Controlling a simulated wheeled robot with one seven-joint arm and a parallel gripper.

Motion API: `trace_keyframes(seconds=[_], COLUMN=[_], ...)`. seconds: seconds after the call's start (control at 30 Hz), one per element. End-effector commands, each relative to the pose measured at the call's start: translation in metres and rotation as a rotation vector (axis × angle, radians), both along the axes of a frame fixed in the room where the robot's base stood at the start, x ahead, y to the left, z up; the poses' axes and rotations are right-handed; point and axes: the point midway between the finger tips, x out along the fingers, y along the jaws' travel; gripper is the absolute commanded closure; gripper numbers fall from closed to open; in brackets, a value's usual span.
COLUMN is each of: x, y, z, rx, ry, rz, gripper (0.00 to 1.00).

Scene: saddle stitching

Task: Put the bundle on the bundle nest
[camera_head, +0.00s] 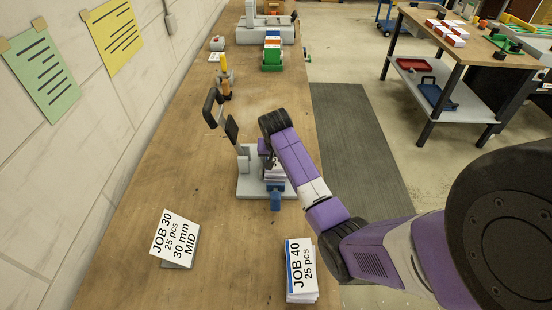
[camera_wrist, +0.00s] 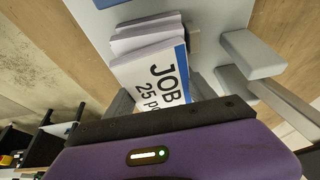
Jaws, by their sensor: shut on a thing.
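My gripper (camera_head: 269,163) is over the grey base of the device on the bench and is shut on a bundle (camera_wrist: 150,72). The bundle is a stack of white sheets with a blue stripe and "JOB 25 p…" readable in the wrist view; part of its print is hidden. In the head view only its pale edges (camera_head: 275,173) show below the gripper. The grey plate (camera_head: 247,187), which looks like the nest's base, lies beneath, with grey upright blocks (camera_wrist: 252,54) beside the bundle. Whether the bundle touches the plate I cannot tell.
Another stack (camera_head: 302,270), labelled JOB 40, 25 pcs, lies at the near right bench edge. A JOB 30 card (camera_head: 176,238) stands at the near left. A black-handled lever (camera_head: 213,108) rises left of my gripper. A blue block (camera_head: 276,196) sits at the plate's front.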

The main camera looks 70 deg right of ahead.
Motion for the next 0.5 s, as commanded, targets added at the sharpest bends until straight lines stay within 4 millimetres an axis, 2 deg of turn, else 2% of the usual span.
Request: trace_keyframes(seconds=[0.37,0.4,0.5], x=[0.0007,0.0003,0.0002], y=[-0.0002,0.0002,0.0002], z=[-0.0029,-0.0037,-0.0034], rx=[-0.001,0.000,0.000], ry=[-0.002,0.000,0.000], rz=[0.000,0.001,0.001], gripper=[1.00,0.33,0.15])
